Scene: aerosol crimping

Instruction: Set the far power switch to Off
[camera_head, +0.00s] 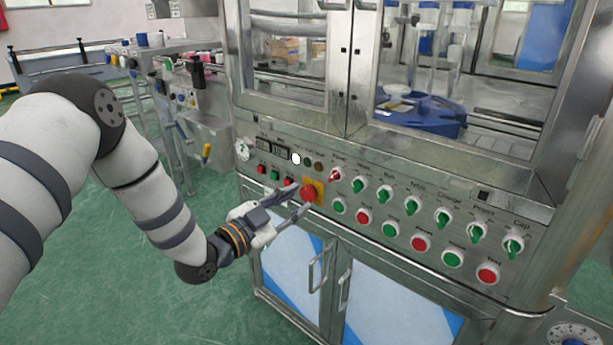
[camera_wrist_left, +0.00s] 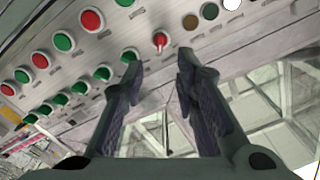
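A red-handled rotary switch (camera_head: 335,174) sits on the steel control panel, at the left end of a row of green-handled switches; its label is too small to read surely. Its handle points up and slightly right in the head view. My left gripper (camera_head: 303,195) is open and empty, below and left of that switch, its fingers in front of the panel by the red emergency stop button (camera_head: 308,193). In the left wrist view, the red switch (camera_wrist_left: 160,41) shows beyond and between the two spread fingertips (camera_wrist_left: 160,64), apart from them. My right gripper is out of view.
Green-handled switches (camera_head: 385,194) and red and green push buttons (camera_head: 363,217) run rightward along the panel. Brown, dark and white lamps (camera_head: 296,159) sit left of the red switch. Cabinet doors with handles (camera_head: 343,291) are below; glazed doors are above.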

